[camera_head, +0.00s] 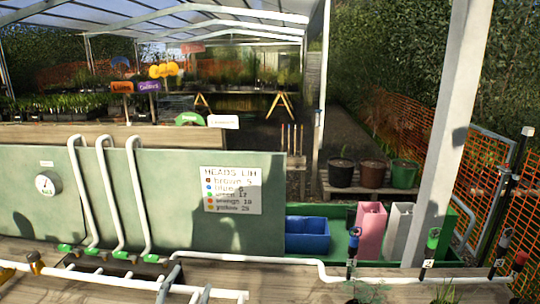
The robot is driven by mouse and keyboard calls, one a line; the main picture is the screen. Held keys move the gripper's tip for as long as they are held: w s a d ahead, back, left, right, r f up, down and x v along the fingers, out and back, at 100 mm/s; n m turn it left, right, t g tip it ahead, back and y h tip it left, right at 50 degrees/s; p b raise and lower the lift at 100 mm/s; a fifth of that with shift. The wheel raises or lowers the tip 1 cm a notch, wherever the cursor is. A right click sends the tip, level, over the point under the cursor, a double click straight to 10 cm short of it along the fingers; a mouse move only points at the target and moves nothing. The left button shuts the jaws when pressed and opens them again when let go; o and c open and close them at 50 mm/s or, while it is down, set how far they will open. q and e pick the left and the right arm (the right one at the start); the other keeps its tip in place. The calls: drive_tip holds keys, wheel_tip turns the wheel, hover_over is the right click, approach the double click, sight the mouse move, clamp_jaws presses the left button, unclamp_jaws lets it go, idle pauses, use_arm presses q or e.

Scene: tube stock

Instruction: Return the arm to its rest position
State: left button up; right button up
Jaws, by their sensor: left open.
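My right gripper does not show.
A green panel with a gauge (47,184) and a sign (231,191) stands behind the bench. Curved white pipes (108,195) rise before it. At right are a blue bin (307,235), a pink container (370,230) and upright capped pieces (432,240).

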use_arm(q)
drive_tip(key=s+a+f+n+g+y, duration=0.1)
drive_tip(key=s+f+g, duration=0.2)
drive_tip(key=s+f, duration=0.2)
drive_tip(key=s+a+f+n+g+y, duration=0.1)
drive_tip(key=s+a+f+n+g, duration=0.1)
drive_tip(key=s+f+g, duration=0.2)
drive_tip(key=s+a+f+n+g+y, duration=0.1)
drive_tip(key=s+a+f+n+g, duration=0.1)
drive_tip(key=s+f+g, duration=0.2)
drive_tip(key=shift+s+a+f+y, duration=0.15)
drive_tip(key=shift+s+f, duration=0.4)
drive_tip(key=shift+f, duration=0.5)
drive_tip(key=shift+s+f+y, duration=0.1)
drive_tip(key=shift+s+f, duration=0.5)
drive_tip(key=shift+f, duration=0.45)
drive_tip(key=shift+s+a+f+y, duration=0.15)
drive_tip(key=shift+s+f, duration=0.4)
drive_tip(key=shift+f, duration=0.5)
drive_tip(key=s+d+f+g+h, duration=0.15)
drive_tip(key=s+f+g, duration=0.3)
drive_tip(key=s, duration=0.65)
wheel_tip(320, 180, down, 27)
drive_tip(key=g+b, duration=0.2)
drive_tip(key=s+a+f+b, duration=0.1)
drive_tip(key=s+a+f, duration=0.1)
drive_tip(key=s+f, duration=1.5)
drive_tip(key=shift+s+a+f+g+b, duration=0.3)
drive_tip(key=shift+f+g+b, duration=0.1)
drive_tip(key=shift+f, duration=0.2)
